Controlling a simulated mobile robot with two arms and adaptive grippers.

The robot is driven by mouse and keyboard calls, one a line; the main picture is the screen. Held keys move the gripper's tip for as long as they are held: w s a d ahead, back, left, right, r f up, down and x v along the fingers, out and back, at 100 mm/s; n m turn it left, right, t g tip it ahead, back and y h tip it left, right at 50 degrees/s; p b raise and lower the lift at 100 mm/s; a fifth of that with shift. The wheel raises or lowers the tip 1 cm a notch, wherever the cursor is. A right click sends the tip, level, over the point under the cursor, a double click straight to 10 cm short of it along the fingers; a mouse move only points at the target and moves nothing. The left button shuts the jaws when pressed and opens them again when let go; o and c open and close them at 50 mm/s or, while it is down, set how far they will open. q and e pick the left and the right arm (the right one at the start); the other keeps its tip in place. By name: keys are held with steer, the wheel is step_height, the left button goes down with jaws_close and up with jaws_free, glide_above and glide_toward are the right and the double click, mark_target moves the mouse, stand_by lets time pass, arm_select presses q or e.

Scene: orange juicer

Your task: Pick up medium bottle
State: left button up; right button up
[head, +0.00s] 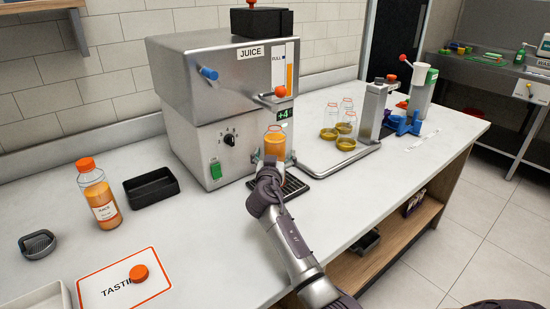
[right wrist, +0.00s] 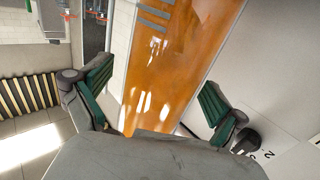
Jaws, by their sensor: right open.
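A clear bottle of orange juice (head: 274,143) stands under the spout of the steel juicer (head: 215,100). Its lower part is hidden behind my right gripper (head: 270,165). In the right wrist view, the orange-filled bottle (right wrist: 182,60) fills the space between the green-padded fingers of my right gripper (right wrist: 155,100). The fingers are open on either side of it, and I cannot tell whether either pad touches it. Another filled bottle (head: 98,197) with an orange cap and a label stands at the left of the counter. My left gripper is not in view.
A drip tray (head: 292,187) lies below the spout. A black tray (head: 151,187) stands left of the juicer. Several empty bottles (head: 347,106) stand on a metal tray (head: 314,162) to the right. An orange cap (head: 139,273) lies on the tasting card (head: 110,291). The front right counter is clear.

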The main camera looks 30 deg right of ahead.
steer(key=shift+c, duration=0.2)
steer(key=c, duration=1.6)
steer(key=shift+r, duration=0.1)
steer(key=shift+c, duration=0.8)
steer(key=shift+r, duration=0.6)
steer(key=shift+s+r, duration=0.15)
steer(key=s+d, duration=0.1)
steer(key=s, duration=1.6)
steer(key=shift+s+d, duration=0.25)
steer(key=shift+s, duration=0.05)
